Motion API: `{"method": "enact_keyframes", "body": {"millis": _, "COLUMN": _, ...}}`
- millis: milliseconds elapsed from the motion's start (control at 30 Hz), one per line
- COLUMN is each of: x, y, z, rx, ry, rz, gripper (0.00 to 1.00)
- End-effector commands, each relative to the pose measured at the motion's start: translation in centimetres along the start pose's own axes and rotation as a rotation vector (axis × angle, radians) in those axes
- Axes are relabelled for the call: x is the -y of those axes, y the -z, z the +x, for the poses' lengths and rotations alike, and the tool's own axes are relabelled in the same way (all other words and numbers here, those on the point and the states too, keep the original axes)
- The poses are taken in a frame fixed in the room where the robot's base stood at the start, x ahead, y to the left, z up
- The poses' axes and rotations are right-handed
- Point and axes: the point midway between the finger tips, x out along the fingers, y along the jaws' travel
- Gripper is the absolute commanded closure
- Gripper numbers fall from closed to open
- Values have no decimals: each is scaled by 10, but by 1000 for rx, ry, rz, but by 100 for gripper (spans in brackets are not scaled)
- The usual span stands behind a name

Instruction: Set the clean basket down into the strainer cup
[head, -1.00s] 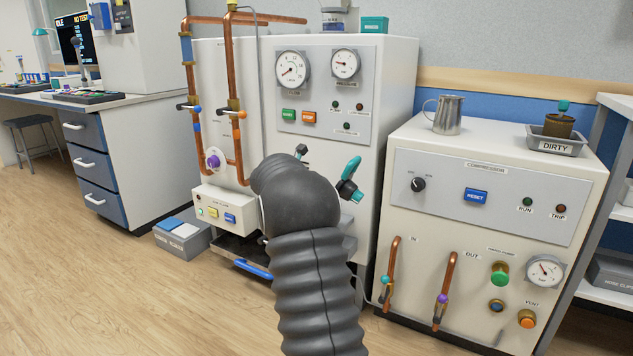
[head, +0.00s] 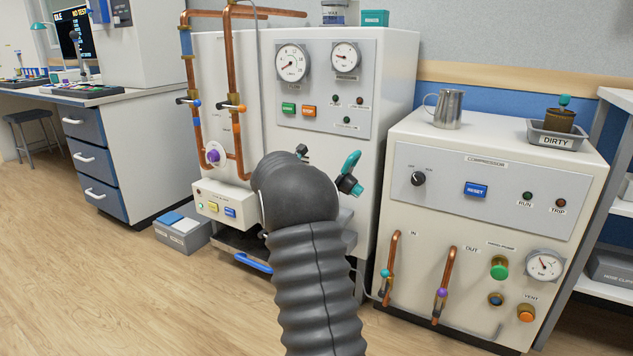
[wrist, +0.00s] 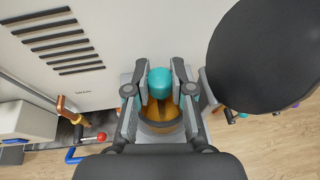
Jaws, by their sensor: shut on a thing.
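In the wrist view my gripper (wrist: 160,88) is shut on the teal knob of the clean basket (wrist: 159,82). A brass-coloured round body (wrist: 158,127) shows directly below the knob, between the fingers. I cannot tell how much of it is basket and how much is the strainer cup, or whether they touch. In the head view my dark ribbed arm hides the gripper, the held basket and the strainer cup in front of the white cabinet (head: 395,110).
A teal-handled dark part (head: 348,175) stands just right of my arm. Copper pipes (head: 233,140) rise at its left. The compressor cabinet (head: 480,200) bears a metal jug (head: 449,109) and a DIRTY tray (head: 556,142) holding another teal-knobbed basket (head: 560,117). Open floor lies at front left.

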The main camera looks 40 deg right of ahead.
Motion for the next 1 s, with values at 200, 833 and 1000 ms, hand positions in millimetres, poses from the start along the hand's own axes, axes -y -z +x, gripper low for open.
{"method": "enact_keyframes", "body": {"millis": 200, "x": 0, "y": 0, "z": 0, "rx": 0, "ry": 0, "rz": 0, "gripper": 100}}
{"method": "enact_keyframes", "body": {"millis": 833, "x": 0, "y": 5, "z": 2, "rx": 0, "ry": 0, "rz": 1, "gripper": 100}}
{"method": "enact_keyframes", "body": {"millis": 1000, "x": 0, "y": 5, "z": 2, "rx": 0, "ry": 0, "rz": 1, "gripper": 63}}
